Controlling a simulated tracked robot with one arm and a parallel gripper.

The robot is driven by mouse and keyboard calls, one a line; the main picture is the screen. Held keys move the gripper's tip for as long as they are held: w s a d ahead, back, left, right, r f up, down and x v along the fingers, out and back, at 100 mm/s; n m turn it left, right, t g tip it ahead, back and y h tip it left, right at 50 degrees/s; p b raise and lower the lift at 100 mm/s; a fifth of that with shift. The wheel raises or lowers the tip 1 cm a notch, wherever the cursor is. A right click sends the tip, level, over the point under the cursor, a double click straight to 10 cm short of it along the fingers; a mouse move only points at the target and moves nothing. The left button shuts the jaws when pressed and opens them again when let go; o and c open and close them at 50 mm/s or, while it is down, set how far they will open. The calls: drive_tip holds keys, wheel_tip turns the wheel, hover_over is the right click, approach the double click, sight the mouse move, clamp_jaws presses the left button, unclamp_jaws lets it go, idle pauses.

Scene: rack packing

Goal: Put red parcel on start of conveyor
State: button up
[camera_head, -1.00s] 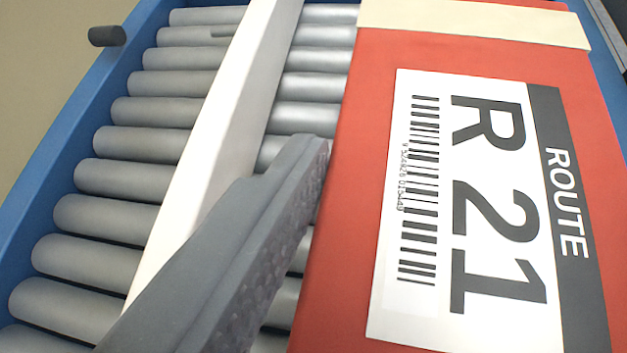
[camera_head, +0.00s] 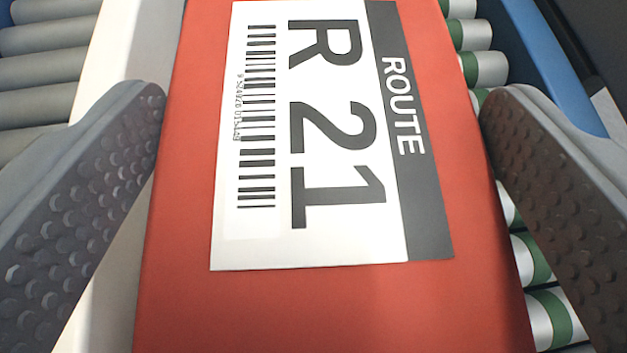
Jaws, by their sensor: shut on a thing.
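The red parcel (camera_head: 330,305) fills the middle of the view. Its top carries a white and grey label reading "ROUTE R 21" with a barcode. My gripper (camera_head: 322,100) has one grey, studded finger on each side of the parcel and is shut on it. The left fingertip lies against the parcel's left edge and the right fingertip against its right edge. The conveyor's rollers (camera_head: 487,69) with green bands show along the parcel's right side. The parcel hides what is directly under it, so I cannot tell whether it rests on rollers.
A white divider rail (camera_head: 118,50) runs along the parcel's left side, close to my left finger. Plain grey rollers (camera_head: 40,72) lie beyond it. A blue side frame (camera_head: 550,60) borders the rollers on the right, with a dark area past it.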

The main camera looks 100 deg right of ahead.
wheel_tip(320, 180, down, 2)
drive_tip(key=o, duration=1.9)
drive_tip(key=shift+o, duration=0.2)
drive_tip(key=v, duration=1.2)
drive_tip(key=shift+p, duration=0.4)
